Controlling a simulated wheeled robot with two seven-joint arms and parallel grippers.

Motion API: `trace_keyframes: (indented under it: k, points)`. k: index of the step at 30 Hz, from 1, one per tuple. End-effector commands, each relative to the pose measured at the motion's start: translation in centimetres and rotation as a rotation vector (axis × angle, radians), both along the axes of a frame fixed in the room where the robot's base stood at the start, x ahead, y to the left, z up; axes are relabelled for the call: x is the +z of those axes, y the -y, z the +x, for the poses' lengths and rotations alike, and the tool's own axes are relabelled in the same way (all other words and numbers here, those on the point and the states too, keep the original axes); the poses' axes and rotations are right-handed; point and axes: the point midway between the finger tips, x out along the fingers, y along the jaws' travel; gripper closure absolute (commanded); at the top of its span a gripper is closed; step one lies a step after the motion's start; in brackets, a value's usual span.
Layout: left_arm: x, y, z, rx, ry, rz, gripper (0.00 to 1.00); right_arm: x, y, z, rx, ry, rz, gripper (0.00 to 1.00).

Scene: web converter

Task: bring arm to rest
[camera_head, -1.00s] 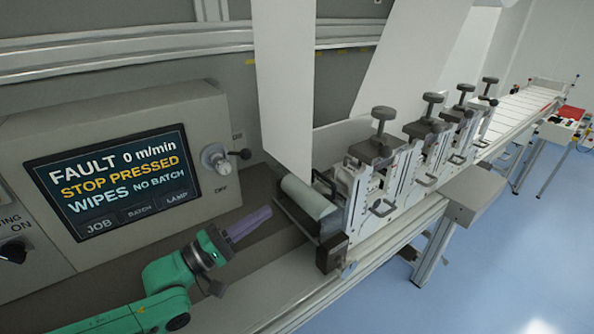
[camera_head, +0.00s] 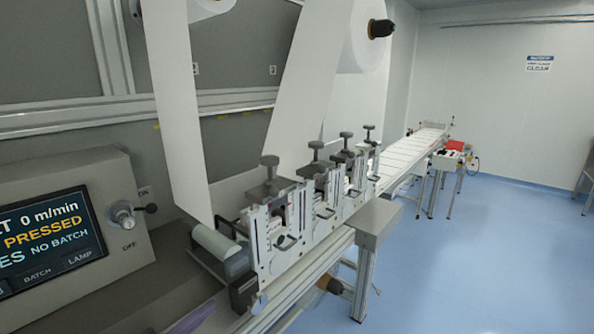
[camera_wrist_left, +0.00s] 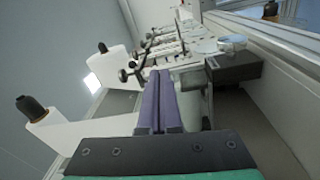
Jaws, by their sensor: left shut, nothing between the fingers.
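My left gripper (camera_head: 192,318) shows only as a purple piece at the bottom edge of the head view, in front of the web converter. In the left wrist view its two purple fingers (camera_wrist_left: 158,78) lie side by side, shut, with nothing held. They point toward the machine's row of clamp stations. The rest of my left arm is out of the head view, and my right gripper is not seen.
Clamp stations (camera_head: 275,225) line the machine, with white web (camera_head: 178,110) above. A grey box (camera_head: 374,222) juts from the front rail. Blue floor (camera_head: 480,260) is clear at right.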

Motion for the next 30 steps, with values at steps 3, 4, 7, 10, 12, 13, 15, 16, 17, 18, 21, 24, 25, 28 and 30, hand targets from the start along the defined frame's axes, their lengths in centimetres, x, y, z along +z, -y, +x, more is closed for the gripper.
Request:
trace_keyframes:
  k: [3, 4, 7, 10, 12, 13, 15, 16, 17, 18, 21, 24, 25, 28, 30]
  points:
    - [-2.0, 0.5, -0.2, 0.028, -0.009, 0.130, 1.00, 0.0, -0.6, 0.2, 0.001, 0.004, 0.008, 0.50]
    - [-2.7, 0.6, -0.3, 0.034, -0.013, 0.172, 1.00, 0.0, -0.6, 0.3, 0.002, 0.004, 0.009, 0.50]
    - [-4.9, 0.8, -0.7, 0.055, -0.026, 0.336, 1.00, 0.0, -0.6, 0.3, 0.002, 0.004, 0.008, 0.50]
    - [-7.5, 0.8, -1.3, 0.067, -0.052, 0.529, 1.00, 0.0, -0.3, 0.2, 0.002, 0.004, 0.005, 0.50]
    - [-9.5, 0.5, -2.1, 0.064, -0.079, 0.683, 1.00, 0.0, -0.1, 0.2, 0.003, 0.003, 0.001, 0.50]
    - [-10.3, 0.3, -2.5, 0.059, -0.094, 0.753, 1.00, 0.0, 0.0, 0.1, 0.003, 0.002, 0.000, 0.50]
    - [-12.3, -0.3, -3.7, 0.035, -0.137, 0.918, 1.00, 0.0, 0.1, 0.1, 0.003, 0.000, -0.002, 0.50]
    - [-13.1, -0.6, -4.3, 0.020, -0.159, 0.987, 1.00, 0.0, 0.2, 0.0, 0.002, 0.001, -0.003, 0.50]
    - [-13.8, -0.9, -4.9, 0.001, -0.179, 1.051, 1.00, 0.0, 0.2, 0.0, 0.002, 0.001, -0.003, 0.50]
    - [-14.7, -1.4, -5.9, -0.027, -0.211, 1.131, 1.00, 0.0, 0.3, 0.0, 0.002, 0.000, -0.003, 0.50]
    - [-16.4, -2.5, -8.4, -0.114, -0.292, 1.298, 1.00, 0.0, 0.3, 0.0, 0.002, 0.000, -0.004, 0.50]
    - [-17.6, -3.5, -11.1, -0.217, -0.375, 1.420, 1.00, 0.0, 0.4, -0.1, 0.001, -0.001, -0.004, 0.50]
    - [-17.9, -3.7, -12.0, -0.251, -0.399, 1.450, 1.00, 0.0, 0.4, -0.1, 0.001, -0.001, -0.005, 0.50]
    - [-18.6, -4.3, -15.0, -0.373, -0.479, 1.526, 1.00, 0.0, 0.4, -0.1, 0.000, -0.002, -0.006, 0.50]
    - [-19.6, -4.6, -16.5, -0.450, -0.521, 1.557, 1.00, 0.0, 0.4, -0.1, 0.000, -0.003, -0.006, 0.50]
